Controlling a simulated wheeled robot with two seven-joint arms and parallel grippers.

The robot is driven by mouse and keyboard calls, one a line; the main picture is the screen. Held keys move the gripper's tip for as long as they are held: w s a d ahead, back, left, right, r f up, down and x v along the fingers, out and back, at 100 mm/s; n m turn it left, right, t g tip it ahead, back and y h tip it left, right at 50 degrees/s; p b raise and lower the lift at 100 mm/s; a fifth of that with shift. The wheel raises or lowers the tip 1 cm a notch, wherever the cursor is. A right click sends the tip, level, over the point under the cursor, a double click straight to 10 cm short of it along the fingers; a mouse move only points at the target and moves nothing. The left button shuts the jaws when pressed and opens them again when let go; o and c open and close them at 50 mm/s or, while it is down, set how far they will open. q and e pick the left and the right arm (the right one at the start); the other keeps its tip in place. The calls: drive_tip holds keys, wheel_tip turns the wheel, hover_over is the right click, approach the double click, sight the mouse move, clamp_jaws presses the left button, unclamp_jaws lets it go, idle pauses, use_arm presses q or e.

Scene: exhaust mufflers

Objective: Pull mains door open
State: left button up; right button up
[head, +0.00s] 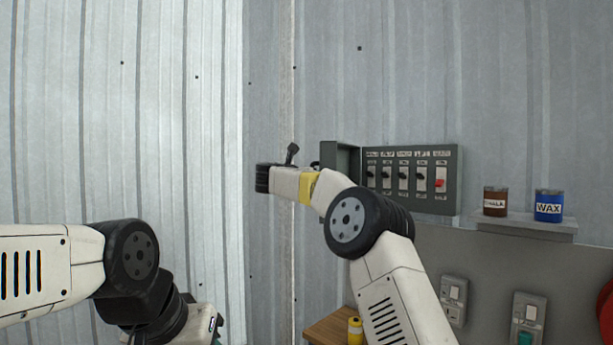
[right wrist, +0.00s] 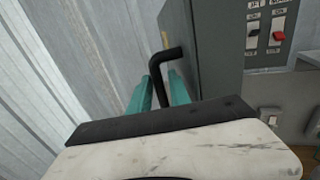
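The grey mains box (head: 340,160) is on the corrugated wall, left of a row of labelled switches (head: 403,175). In the right wrist view a grey face (right wrist: 215,45) stands beside the switches, with a black bent handle (right wrist: 166,62) at its left. My right gripper (right wrist: 160,88) has its teal fingers on either side of the handle's shaft, with little gap showing; the fingertips are partly hidden by the handle. My right forearm hides these fingers in the head view. My left gripper (head: 214,338) is at the bottom edge, mostly cut off, apart from the box.
A shelf (head: 525,225) at right holds a brown can (head: 495,201) and a blue WAX can (head: 548,205). A yellow can (head: 355,331) stands on a wooden surface (head: 328,328). The left wall is bare.

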drive_tip(key=shift+v, duration=1.55)
drive_tip(key=shift+c, duration=0.4)
